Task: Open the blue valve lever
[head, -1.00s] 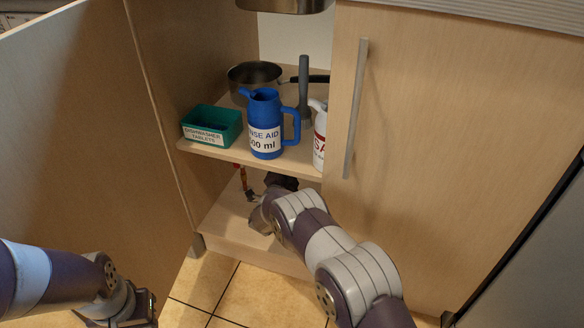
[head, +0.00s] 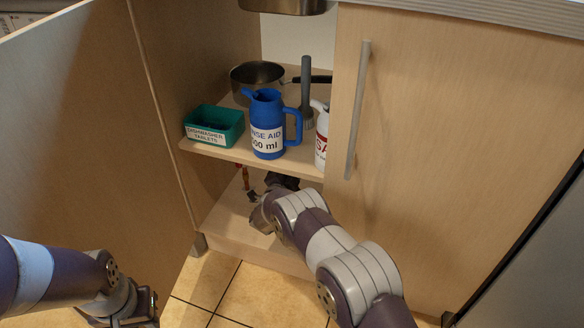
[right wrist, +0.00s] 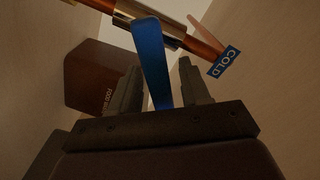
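In the right wrist view the blue valve lever (right wrist: 151,62) hangs from a copper and brass pipe (right wrist: 165,25) and reaches down between the fingers of my right gripper (right wrist: 153,82). The fingers stand apart on both sides of the lever, with a visible gap at each side. In the head view my right arm reaches into the cabinet under the shelf, and its gripper is mostly hidden there. The lever is not visible in the head view. My left gripper (head: 140,312) is low at the left, partly cut off by the frame's bottom edge; its finger opening is unclear.
A blue COLD tag (right wrist: 225,63) hangs beside the pipe. A brown box (right wrist: 92,77) stands left of the fingers. Above my right arm, the shelf (head: 225,152) holds a blue jug (head: 267,110), a green tablet box (head: 214,125) and a pot (head: 257,76). The right door (head: 440,140) is closed.

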